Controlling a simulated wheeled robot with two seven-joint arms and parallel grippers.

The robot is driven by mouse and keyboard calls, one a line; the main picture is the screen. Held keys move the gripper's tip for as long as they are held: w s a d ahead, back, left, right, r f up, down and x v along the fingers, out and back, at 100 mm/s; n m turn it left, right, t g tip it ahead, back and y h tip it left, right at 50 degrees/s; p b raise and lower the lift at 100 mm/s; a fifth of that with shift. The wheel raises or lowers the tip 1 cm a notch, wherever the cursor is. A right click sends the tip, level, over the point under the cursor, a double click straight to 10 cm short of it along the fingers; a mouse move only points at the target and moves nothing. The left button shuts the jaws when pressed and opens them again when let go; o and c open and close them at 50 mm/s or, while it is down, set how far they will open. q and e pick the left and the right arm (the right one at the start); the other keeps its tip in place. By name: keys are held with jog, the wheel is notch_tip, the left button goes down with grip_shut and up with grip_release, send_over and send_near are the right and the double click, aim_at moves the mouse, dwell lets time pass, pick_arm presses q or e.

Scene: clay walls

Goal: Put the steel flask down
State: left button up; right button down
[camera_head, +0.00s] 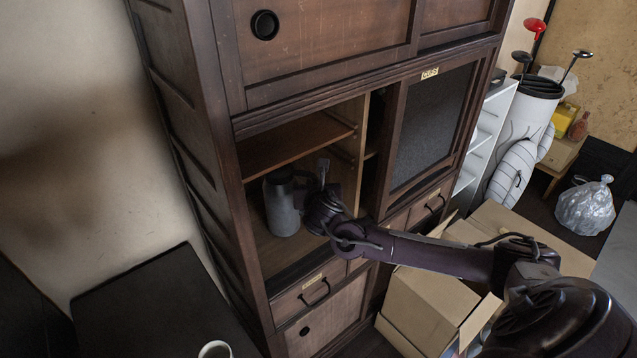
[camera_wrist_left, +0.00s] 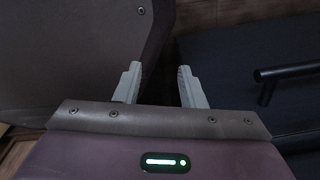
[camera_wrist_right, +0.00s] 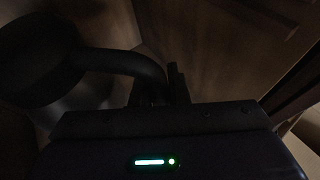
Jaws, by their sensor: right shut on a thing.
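The steel flask (camera_head: 281,205) is grey with a dark top and stands upright inside the open compartment of the dark wooden cabinet, at the compartment floor. In the right wrist view, its dark round top (camera_wrist_right: 35,60) and curved handle (camera_wrist_right: 120,66) show, though the picture is very dark. My right gripper (camera_head: 309,190) reaches into the compartment from the right and is shut on the flask's handle. Whether the flask's base touches the floor is hard to tell. My left gripper (camera_wrist_left: 160,88) is open and empty in the left wrist view.
The cabinet (camera_head: 222,160) has a shelf (camera_head: 290,143) above the flask and a side wall close to my right arm. An open cardboard box (camera_head: 425,305) stands below my right arm. A white mug (camera_head: 215,349) is on a dark surface (camera_head: 150,310) at lower left.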

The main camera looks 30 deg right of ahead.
jog(key=shift+a+r, duration=0.2)
jog(key=c, duration=1.6)
grip_release()
jog(key=shift+s+f, duration=0.1)
jog(key=shift+f, duration=0.15)
jog(key=shift+c, duration=0.2)
pick_arm(q)
jog(key=shift+a+f, duration=0.1)
pick_arm(e)
jog(key=shift+o, duration=1.2)
